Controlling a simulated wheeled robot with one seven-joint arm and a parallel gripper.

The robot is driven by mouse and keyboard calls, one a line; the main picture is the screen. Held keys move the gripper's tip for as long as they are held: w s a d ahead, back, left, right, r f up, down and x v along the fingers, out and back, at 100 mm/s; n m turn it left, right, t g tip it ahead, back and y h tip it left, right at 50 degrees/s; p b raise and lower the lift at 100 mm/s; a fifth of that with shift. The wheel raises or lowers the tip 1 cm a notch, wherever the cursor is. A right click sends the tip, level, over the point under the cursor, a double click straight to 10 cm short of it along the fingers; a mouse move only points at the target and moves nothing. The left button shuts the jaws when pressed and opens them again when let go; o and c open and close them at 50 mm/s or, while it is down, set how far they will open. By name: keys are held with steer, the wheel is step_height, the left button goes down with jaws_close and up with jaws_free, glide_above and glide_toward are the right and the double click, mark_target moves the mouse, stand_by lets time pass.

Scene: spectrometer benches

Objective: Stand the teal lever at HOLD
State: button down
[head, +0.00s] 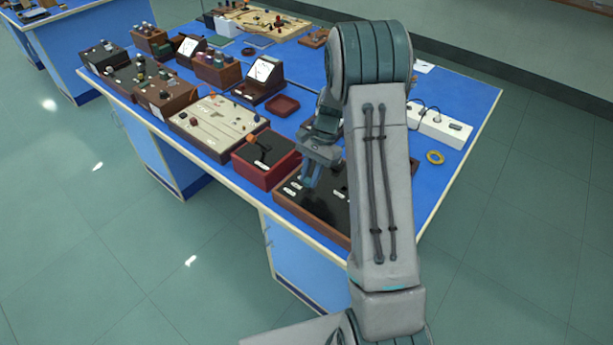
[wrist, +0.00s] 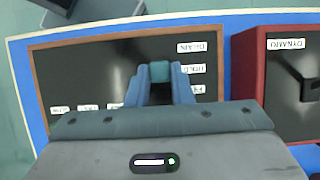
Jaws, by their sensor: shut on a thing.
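The teal lever (wrist: 159,71) shows in the wrist view as a small teal block between my fingertips. My gripper (wrist: 160,76) is shut on it. The lever stands over a black panel (wrist: 75,75) with a brown wooden frame. To its right is a column of white labels: DRAIN (wrist: 196,47), HOLD (wrist: 190,69) and a third, partly hidden one. The lever's top appears about level with HOLD, but its exact tilt cannot be told. In the head view my gripper (head: 311,172) reaches down over the same panel (head: 318,205); the lever cannot be made out there.
A red box with a black top (head: 266,160) and an orange-tipped lever stands just left of the panel. A beige panel (head: 218,125) lies beyond it.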

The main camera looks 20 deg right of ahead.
steer(key=shift+w+d+y, duration=0.1)
steer(key=shift+d+y, duration=0.05)
steer(key=shift+y, duration=0.15)
steer(key=c, duration=1.3)
jaws_free()
steer(key=b+v, duration=0.1)
steer(key=v, duration=1.2)
steer(key=shift+w+d+r, duration=0.15)
steer(key=shift+w+r, duration=0.1)
steer(key=shift+r, duration=0.1)
